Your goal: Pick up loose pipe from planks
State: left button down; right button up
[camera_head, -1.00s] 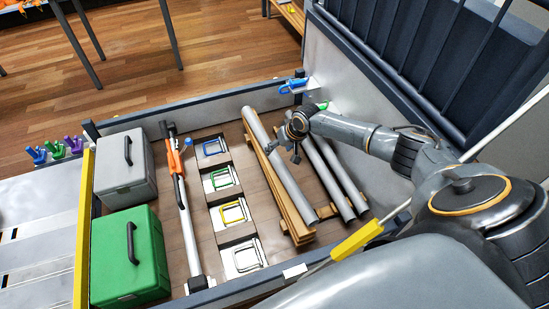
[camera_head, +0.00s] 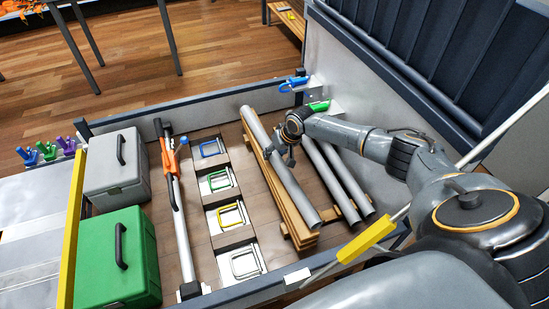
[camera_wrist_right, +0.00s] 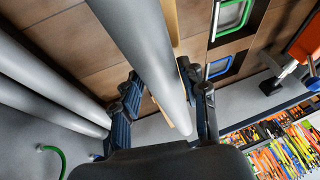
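The loose pipe (camera_head: 283,166) is a grey tube lying lengthwise on wooden planks (camera_head: 290,205) in the truck bed. My right gripper (camera_head: 281,150) is at the pipe's upper half in the head view. In the right wrist view the pipe (camera_wrist_right: 145,45) runs between the two dark fingers (camera_wrist_right: 165,98), one on each side. A gap shows between the left finger and the pipe; the fingers look open. Contact on the right side is unclear. My left gripper is not in view.
Two more grey pipes (camera_head: 345,180) lie just right of the planks. Left are a row of coloured strap rings (camera_head: 222,180), an orange-and-grey bar (camera_head: 179,210), a green case (camera_head: 118,260) and a grey case (camera_head: 116,170). The bed wall (camera_head: 350,95) rises close on the right.

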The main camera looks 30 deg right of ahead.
grip_shut()
jog(key=shift+r, duration=0.1)
